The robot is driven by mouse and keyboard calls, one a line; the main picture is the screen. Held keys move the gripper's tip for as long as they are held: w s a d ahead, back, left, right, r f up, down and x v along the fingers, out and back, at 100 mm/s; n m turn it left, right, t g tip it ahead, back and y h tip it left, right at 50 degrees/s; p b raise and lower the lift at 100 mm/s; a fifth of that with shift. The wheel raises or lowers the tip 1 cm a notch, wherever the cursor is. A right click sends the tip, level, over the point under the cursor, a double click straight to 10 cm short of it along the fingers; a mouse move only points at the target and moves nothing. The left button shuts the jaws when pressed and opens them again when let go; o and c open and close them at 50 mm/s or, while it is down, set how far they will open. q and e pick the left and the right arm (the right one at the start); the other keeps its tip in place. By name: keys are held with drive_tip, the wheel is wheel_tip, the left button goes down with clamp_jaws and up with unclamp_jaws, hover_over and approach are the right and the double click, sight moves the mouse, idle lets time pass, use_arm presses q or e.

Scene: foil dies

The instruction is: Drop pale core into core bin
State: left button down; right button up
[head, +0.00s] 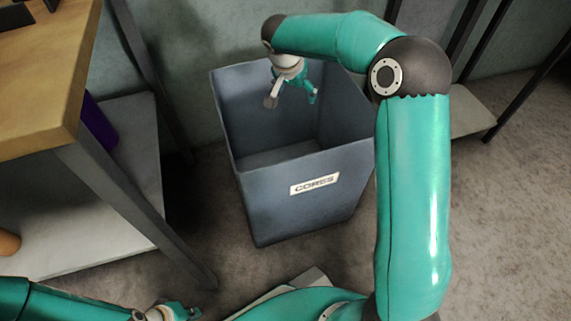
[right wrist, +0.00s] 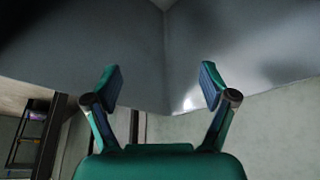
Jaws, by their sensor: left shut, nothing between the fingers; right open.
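The core bin (head: 300,200) is a tall blue-grey open box with a "CORES" label on its front, standing on the floor. My right gripper (head: 291,98) points down inside the bin's mouth, toward the back wall. In the right wrist view its two fingers (right wrist: 162,84) are spread apart with nothing between them, and the bin's inner walls show beyond. My left gripper (head: 188,312) is low at the bottom edge of the head view, shut and empty, away from the bin. No pale core shows in either view; part of the bin's bottom is hidden by its front wall.
A wooden-topped table (head: 45,75) with dark metal legs and a grey lower shelf (head: 70,215) stands left of the bin. A purple thing (head: 98,124) and an orange-brown rounded thing (head: 9,242) are at that table. Bare floor lies around the bin.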

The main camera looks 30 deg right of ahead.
drive_tip(key=v, duration=1)
drive_tip(key=shift+a+r, duration=0.2)
drive_tip(key=shift+r, duration=0.1)
drive_tip(key=shift+s, duration=0.1)
